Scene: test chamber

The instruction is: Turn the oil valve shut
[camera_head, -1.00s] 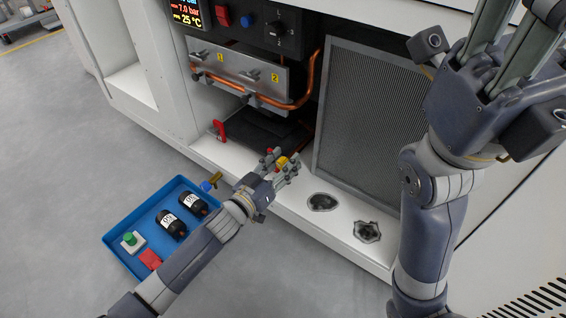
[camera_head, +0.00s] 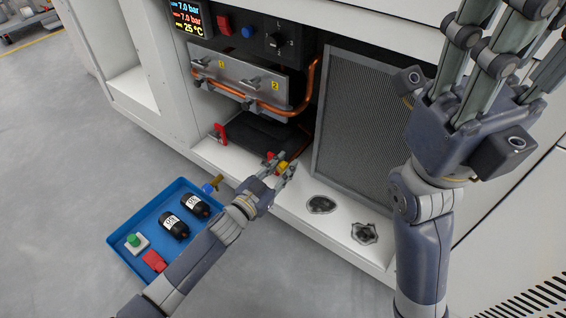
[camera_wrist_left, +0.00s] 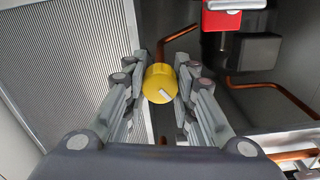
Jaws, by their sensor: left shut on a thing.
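The oil valve shows as a round yellow knob (camera_wrist_left: 157,84) with a white mark on its face. In the head view the yellow knob (camera_head: 284,166) sits low in the machine's opening, beside a copper pipe. My left gripper (camera_head: 280,168) reaches it from the front. In the left wrist view the fingers of my left gripper (camera_wrist_left: 160,87) are closed on both sides of the knob. My right gripper (camera_head: 490,75) is raised at the right, fingers pointing up and spread apart, with nothing between them.
A blue tray (camera_head: 118,240) on the floor holds two black canisters, a green button box and a red block. A mesh panel (camera_head: 360,120) stands right of the valve. A red handle (camera_head: 220,133) is to its left. Two dark stains mark the white ledge (camera_head: 290,207).

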